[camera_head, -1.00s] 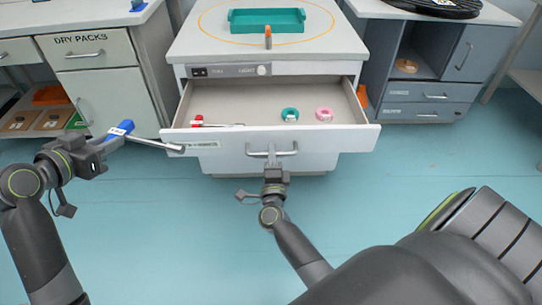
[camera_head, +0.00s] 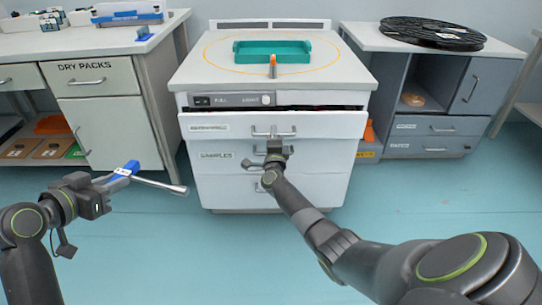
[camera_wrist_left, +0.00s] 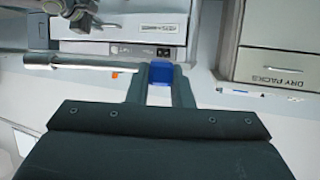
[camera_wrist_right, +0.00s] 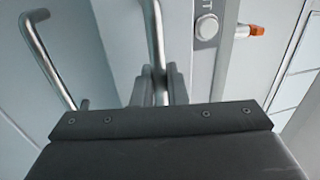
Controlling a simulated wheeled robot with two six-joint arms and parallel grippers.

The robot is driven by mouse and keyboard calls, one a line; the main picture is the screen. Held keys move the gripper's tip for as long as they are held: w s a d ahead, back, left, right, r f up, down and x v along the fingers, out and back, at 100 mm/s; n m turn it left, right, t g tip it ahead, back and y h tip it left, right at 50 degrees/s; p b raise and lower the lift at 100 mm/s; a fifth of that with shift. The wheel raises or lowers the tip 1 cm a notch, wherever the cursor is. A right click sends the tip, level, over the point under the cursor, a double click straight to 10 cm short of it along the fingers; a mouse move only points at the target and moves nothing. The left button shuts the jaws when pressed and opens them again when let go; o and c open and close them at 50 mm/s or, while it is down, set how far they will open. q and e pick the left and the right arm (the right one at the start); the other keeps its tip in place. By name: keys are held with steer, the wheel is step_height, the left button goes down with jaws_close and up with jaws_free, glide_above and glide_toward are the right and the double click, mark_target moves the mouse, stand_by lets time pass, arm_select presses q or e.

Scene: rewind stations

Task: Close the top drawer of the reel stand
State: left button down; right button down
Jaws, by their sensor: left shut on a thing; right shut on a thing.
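The reel stand (camera_head: 195,78) is a white cabinet with a round-marked top. Its top drawer (camera_head: 215,127) is nearly in, with a thin dark gap above its front and the front standing slightly proud. The drawer's contents are hidden. My right gripper (camera_head: 274,145) is shut on the top drawer's metal handle (camera_head: 289,134); the handle bar also shows between its fingers in the right wrist view (camera_wrist_right: 156,35). My left gripper (camera_head: 106,187) is shut on a blue-handled tool (camera_head: 123,174) with a metal shaft, held out left of the stand; it also shows in the left wrist view (camera_wrist_left: 160,73).
A teal tray (camera_head: 271,57) and a small orange-tipped item (camera_head: 272,68) sit on the stand. The SAMPLES drawer (camera_head: 215,158) is below. A DRY PACKS bench (camera_head: 98,78) stands left, a grey cabinet (camera_head: 437,125) with a black reel (camera_head: 432,32) right. The floor in front is clear.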

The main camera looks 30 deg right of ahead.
steer(key=w+d+b, duration=0.1)
steer(key=w, duration=0.1)
steer(key=w+d+b, duration=0.1)
steer(key=w+b, duration=0.1)
steer(key=shift+d+f, duration=0.1)
steer(key=shift+d, duration=0.1)
steer(key=shift+r, duration=0.3)
steer(key=shift+r, duration=0.1)
steer(key=c, duration=1.8)
jaws_free()
steer(key=shift+o, duration=1.3)
steer(key=shift+w+d+f, duration=0.1)
steer(key=shift+w+f, duration=0.15)
steer(key=shift+f, duration=0.05)
steer(key=shift+s, duration=0.15)
